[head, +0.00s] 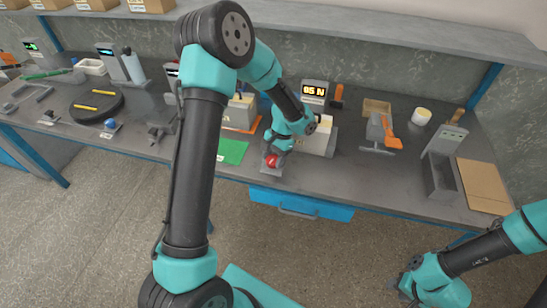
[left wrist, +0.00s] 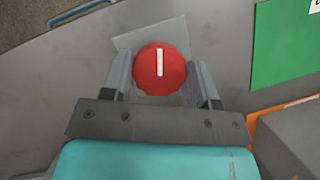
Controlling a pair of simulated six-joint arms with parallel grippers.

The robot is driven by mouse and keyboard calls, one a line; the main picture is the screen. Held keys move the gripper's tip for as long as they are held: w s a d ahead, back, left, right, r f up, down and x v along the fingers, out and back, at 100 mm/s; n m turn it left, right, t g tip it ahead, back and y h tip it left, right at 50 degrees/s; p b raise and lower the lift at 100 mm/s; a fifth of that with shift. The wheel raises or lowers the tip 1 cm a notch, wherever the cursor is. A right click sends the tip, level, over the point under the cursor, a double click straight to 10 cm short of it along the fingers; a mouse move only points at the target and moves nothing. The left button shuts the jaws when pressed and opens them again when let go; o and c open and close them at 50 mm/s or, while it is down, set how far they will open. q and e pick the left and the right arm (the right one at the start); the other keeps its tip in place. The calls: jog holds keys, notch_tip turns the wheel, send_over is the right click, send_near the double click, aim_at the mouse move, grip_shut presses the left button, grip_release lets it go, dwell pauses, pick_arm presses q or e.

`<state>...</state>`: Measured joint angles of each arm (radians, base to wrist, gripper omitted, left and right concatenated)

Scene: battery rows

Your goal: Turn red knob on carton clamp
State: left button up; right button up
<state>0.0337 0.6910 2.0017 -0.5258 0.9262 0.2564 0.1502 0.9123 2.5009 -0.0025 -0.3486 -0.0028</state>
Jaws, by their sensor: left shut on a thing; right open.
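The red knob (head: 271,161) sits on a grey base (head: 264,171) near the front edge of the bench. In the left wrist view the red knob (left wrist: 159,69) is round, with a white pointer line pointing nearly straight up in the picture. My left gripper (head: 275,155) is shut on the knob, one finger on each side; the fingers (left wrist: 160,80) also show in the left wrist view. The carton clamp (head: 321,136), with a display (head: 315,92) reading "95 N", stands behind, partly hidden by my left arm. My right gripper (head: 408,288) is low at the right, away from the bench.
A green mat (head: 232,152) lies left of the knob. A blue drawer (head: 300,206) is under the bench front. A grey tool with an orange handle (head: 379,133), a grey bin (head: 441,181) and a cardboard sheet (head: 484,186) stand to the right.

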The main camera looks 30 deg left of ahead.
pick_arm(q)
jog(key=o, duration=0.9)
jog(key=shift+w+r, duration=0.1)
jog(key=shift+r, duration=0.05)
jog(key=v, duration=1.7)
jog(key=shift+r, duration=0.1)
